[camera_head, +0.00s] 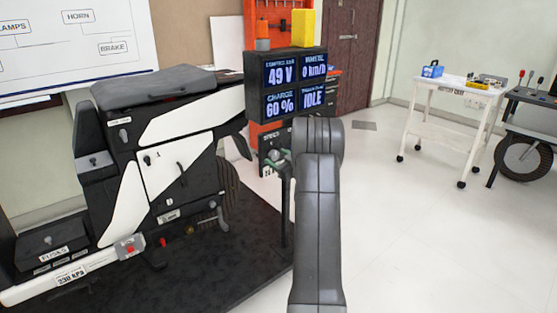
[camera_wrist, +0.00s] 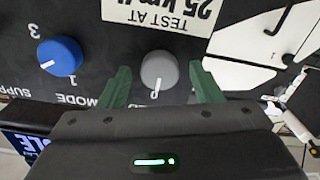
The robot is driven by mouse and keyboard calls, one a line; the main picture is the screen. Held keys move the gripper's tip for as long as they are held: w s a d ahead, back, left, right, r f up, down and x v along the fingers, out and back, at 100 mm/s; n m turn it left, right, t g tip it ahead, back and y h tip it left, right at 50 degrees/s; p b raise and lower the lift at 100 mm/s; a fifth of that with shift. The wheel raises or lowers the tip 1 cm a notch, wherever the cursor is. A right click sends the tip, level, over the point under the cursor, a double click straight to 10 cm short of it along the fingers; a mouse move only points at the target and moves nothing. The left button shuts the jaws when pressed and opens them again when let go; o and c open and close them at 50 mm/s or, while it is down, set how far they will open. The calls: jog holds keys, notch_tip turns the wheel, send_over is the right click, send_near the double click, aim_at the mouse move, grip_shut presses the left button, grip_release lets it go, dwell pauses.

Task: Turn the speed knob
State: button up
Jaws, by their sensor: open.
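In the wrist view a round grey knob (camera_wrist: 159,70) sits on a dark panel, with a white mark pointing toward the picture's bottom. My gripper (camera_wrist: 160,77) is open, with one green finger on each side of this knob. Gaps show between the fingers and the knob, and I cannot tell its depth from them. A label on the knob is not readable. In the head view, the panel marked SPEED (camera_head: 270,136) is partly hidden behind my arm, and the gripper is mostly hidden too.
A blue knob (camera_wrist: 60,57) with numbers sits left of the grey one. A display (camera_head: 287,85) reads 49 V, 0 km/h, 60 % and IDLE. A scooter body (camera_head: 150,150) stands left on a dark mat. A white cart (camera_head: 455,95) stands right; the floor between is clear.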

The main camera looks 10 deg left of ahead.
jog(key=c, duration=1)
